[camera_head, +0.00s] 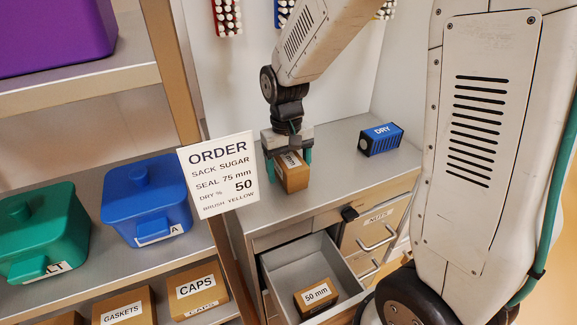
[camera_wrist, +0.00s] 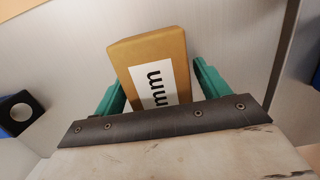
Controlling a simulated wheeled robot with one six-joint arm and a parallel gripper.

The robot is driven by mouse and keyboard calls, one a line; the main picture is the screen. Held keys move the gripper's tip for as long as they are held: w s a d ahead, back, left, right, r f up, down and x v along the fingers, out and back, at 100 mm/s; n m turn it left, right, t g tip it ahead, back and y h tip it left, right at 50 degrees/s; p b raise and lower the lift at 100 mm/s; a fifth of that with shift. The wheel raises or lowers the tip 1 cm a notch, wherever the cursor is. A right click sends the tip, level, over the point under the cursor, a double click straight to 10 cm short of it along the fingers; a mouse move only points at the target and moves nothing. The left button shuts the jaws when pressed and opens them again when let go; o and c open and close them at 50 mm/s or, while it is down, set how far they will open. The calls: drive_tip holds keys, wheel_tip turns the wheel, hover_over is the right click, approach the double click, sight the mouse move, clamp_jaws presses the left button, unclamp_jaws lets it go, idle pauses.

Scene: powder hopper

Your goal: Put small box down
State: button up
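The small box (camera_head: 293,174) is a brown carton with a white label, partly readable as "mm" in the wrist view (camera_wrist: 160,70). It appears to stand on the grey counter (camera_head: 338,162), left of the blue DRY block. My gripper (camera_head: 289,166) points down over it, with one teal finger on each side. In the wrist view my gripper (camera_wrist: 160,85) shows narrow gaps beside the box, clearest at the right finger, so it looks slightly open. The box's underside is hidden, and any light contact at the left finger is unclear.
A blue DRY block (camera_head: 381,140) stands at the counter's back right. Below, an open drawer (camera_head: 338,273) holds a 50 mm box (camera_head: 316,296). An order card (camera_head: 219,175) stands at the left, near shelves with blue (camera_head: 147,203) and green (camera_head: 42,233) bins.

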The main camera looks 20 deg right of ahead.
sight(287, 155)
drive_tip(key=shift+r, duration=0.15)
drive_tip(key=r, duration=0.3)
drive_tip(key=w+r, duration=0.1)
drive_tip(key=r, duration=0.7)
drive_tip(key=shift+w+r, duration=0.1)
drive_tip(key=shift+w, duration=0.1)
drive_tip(key=shift+r, duration=0.4)
drive_tip(key=shift+s+r, duration=0.15)
drive_tip(key=s+d+r+t, duration=0.1)
drive_tip(key=s, duration=1)
drive_tip(key=s+d+r+t, duration=0.1)
drive_tip(key=s+d+r, duration=0.1)
drive_tip(key=s, duration=1)
drive_tip(key=shift+r+t, duration=0.25)
drive_tip(key=shift+t, duration=0.15)
drive_tip(key=shift+a, duration=0.1)
